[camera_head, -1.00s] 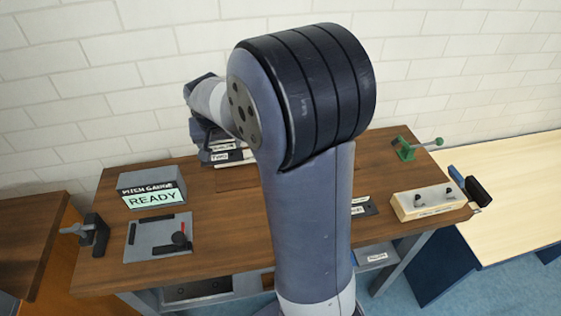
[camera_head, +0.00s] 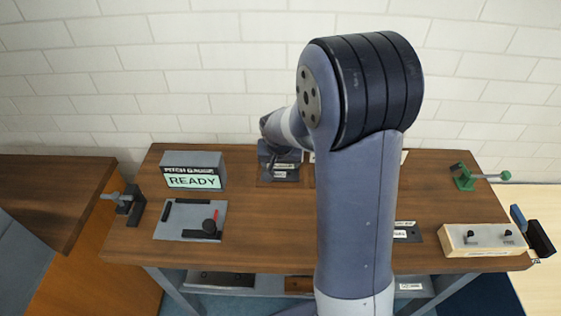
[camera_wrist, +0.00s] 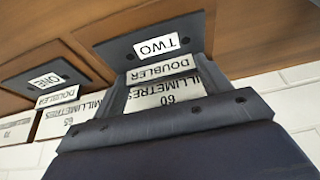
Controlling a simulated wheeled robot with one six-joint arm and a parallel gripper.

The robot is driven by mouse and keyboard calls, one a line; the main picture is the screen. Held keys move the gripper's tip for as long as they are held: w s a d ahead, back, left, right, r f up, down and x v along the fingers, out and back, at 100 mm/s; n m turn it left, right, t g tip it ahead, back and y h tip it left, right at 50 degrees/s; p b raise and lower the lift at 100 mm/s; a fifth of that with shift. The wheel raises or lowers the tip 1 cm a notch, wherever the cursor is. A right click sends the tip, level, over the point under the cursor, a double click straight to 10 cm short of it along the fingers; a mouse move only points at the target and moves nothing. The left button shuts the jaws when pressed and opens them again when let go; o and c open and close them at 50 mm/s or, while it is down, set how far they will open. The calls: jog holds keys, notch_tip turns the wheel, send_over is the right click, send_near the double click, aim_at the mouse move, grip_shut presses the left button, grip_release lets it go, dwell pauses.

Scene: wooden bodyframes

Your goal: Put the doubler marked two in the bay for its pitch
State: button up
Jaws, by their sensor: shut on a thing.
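The doubler marked two (camera_wrist: 190,38) is a dark plate with white labels reading TWO and DOUBLER, inverted in the wrist view. My gripper (camera_wrist: 163,74) is shut on it, a finger on either side of the DOUBLER label. Behind, between the fingers, a 60 MILLIMETRES label (camera_wrist: 165,93) shows. Left of it lies the doubler marked one (camera_wrist: 48,80), by a 65 MILLIMETRES label (camera_wrist: 70,113). In the head view my gripper (camera_head: 278,158) is at the table's back, partly hidden by my arm. Whether the held doubler touches the table, I cannot tell.
The pitch gauge (camera_head: 193,168) reads READY at the back left, behind a grey plate (camera_head: 178,220) with a dark knob. A clamp (camera_head: 127,203) stands at the left edge. A green clamp (camera_head: 466,180) and a cream box (camera_head: 470,248) are at the right. A brick wall closes the back.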

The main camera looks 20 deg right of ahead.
jog(key=shift+f, duration=0.15)
jog(key=o, duration=1.3)
jog(key=shift+c, duration=0.2)
jog(key=shift+s+r, duration=0.1)
jog(key=shift+r, duration=0.45)
jog(key=v, duration=1.1)
jog(key=shift+s+r+p, duration=0.15)
jog(key=shift+s+p, duration=0.05)
jog(key=shift+p, duration=0.15)
